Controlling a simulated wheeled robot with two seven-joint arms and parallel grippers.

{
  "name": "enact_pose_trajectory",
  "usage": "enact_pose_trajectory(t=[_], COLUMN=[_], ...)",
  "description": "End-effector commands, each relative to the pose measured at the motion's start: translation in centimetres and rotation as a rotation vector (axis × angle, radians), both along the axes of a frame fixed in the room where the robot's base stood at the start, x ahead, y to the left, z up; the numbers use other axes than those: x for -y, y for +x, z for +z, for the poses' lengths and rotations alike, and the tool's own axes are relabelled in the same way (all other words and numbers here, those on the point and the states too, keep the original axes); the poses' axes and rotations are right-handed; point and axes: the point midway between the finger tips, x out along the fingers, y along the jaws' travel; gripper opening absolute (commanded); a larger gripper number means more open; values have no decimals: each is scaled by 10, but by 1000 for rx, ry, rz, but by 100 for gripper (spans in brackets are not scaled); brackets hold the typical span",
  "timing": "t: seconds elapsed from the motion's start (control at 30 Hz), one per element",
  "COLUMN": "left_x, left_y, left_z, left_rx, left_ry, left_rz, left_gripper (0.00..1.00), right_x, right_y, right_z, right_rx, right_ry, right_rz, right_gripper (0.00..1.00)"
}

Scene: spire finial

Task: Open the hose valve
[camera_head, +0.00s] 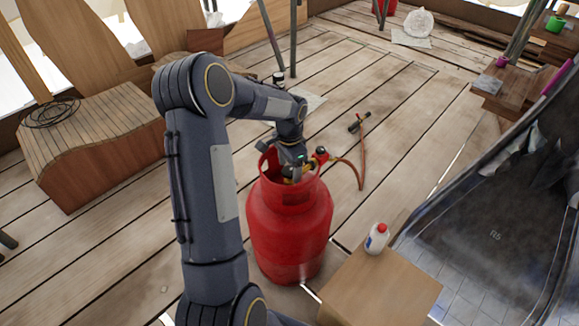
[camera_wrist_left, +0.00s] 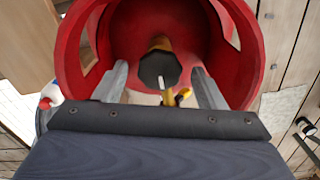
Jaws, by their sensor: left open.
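A red gas cylinder (camera_head: 288,232) stands upright on the plank floor, with an open red collar around its top. A brass valve (camera_head: 289,173) sits inside the collar, partly hidden by my gripper. A red knob (camera_head: 321,153) and an orange-brown hose (camera_head: 359,177) come off its right side. In the left wrist view, a dark valve knob (camera_wrist_left: 159,69) with a brass fitting (camera_wrist_left: 179,98) shows inside the collar (camera_wrist_left: 72,50). My left gripper (camera_head: 288,160) is at the collar, pointing down. Its open fingers (camera_wrist_left: 160,76) lie on either side of the dark knob, with gaps visible. My right gripper is out of view.
A wooden box (camera_head: 380,290) with a white red-capped bottle (camera_head: 377,239) stands at the cylinder's front right. A black torch (camera_head: 359,122) lies on the floor behind. A dark sheet-like structure (camera_head: 500,230) fills the right side. The floor behind the cylinder is largely clear.

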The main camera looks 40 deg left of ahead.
Motion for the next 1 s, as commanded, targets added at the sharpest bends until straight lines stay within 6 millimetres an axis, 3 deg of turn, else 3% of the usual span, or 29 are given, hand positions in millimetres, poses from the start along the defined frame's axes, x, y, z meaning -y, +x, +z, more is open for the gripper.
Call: enact_pose_trajectory(t=[0.07,0.4,0.73,1.0], left_x=[0,0,0,1], left_y=[0,0,0,0], left_z=[0,0,1,2], left_rx=[0,0,-1,-1], left_ry=[0,0,-1,0], left_rz=[0,0,50,226], left_gripper=[63,19,19,19], right_x=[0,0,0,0], right_y=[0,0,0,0], right_z=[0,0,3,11], right_rx=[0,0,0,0], right_ry=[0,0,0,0], right_rz=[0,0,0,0], right_gripper=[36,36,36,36])
